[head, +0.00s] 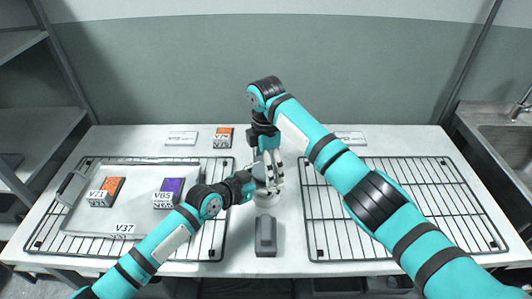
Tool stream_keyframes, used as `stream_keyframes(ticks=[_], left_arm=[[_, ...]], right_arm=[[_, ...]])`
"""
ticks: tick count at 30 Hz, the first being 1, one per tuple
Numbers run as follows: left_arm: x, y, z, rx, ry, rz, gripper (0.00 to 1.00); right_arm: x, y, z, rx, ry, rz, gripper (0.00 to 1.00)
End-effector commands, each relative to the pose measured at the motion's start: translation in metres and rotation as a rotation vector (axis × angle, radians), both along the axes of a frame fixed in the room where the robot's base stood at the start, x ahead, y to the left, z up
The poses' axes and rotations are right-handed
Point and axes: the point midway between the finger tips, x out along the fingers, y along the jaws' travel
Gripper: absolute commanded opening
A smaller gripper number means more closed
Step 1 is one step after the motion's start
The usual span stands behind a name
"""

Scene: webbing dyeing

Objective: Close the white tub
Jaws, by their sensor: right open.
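A small pale round object (265,201), which looks like the white tub, stands in the gap between the two racks and is largely hidden by my grippers. I cannot tell whether its lid is on or open. My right gripper (272,172) points down from above at the tub, open, with its fingers at or just over it. My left gripper (262,189) reaches in from the left at the tub's side. Its fingers overlap the tub and the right gripper, so their opening and contact are unclear.
A grey block-like object (265,236) stands in front of the tub. A tray (140,211) with boxes V71 (106,191) and V85 (168,193) lies on the left rack (215,240). The right rack (330,235) is empty. Box V79 (223,138) stands behind.

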Motion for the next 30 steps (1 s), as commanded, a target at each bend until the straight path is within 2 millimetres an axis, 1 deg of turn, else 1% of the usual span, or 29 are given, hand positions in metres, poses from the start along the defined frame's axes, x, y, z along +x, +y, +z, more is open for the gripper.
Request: stream_keyframes(ticks=[1, 4, 13, 14, 27, 28, 30], left_arm=[[-0.0006, 0.0004, -0.002, 0.002, 0.004, -0.001, 0.0], [-0.0006, 0.0004, -0.002, 0.002, 0.004, -0.001, 0.0], [-0.0006, 0.0004, -0.002, 0.002, 0.003, 0.0, 0.0], [-0.0006, 0.0004, -0.002, 0.002, 0.003, 0.0, 0.0], [-0.0005, 0.0004, -0.0019, 0.002, 0.003, 0.0, 0.0], [-0.0005, 0.0004, -0.0019, 0.002, 0.003, 0.0, 0.0], [-0.0005, 0.0004, -0.0019, 0.002, 0.003, 0.0, 0.0]], right_arm=[[-0.0002, 0.0002, -0.0051, 0.0, 0.0, 0.0, 0.92], [-0.0003, 0.0003, -0.0104, 0.0, 0.0, 0.001, 0.92], [-0.0002, 0.0005, -0.0121, 0.0, -0.001, 0.0, 0.92], [-0.0002, 0.0005, -0.012, 0.0, -0.001, 0.0, 0.9], [-0.0001, 0.0005, -0.0117, 0.0, -0.001, 0.0, 0.32], [-0.0001, 0.0005, -0.0117, 0.0, -0.001, 0.0, 0.3], [-0.0002, 0.0007, -0.0118, 0.001, -0.001, -0.015, 0.3]])
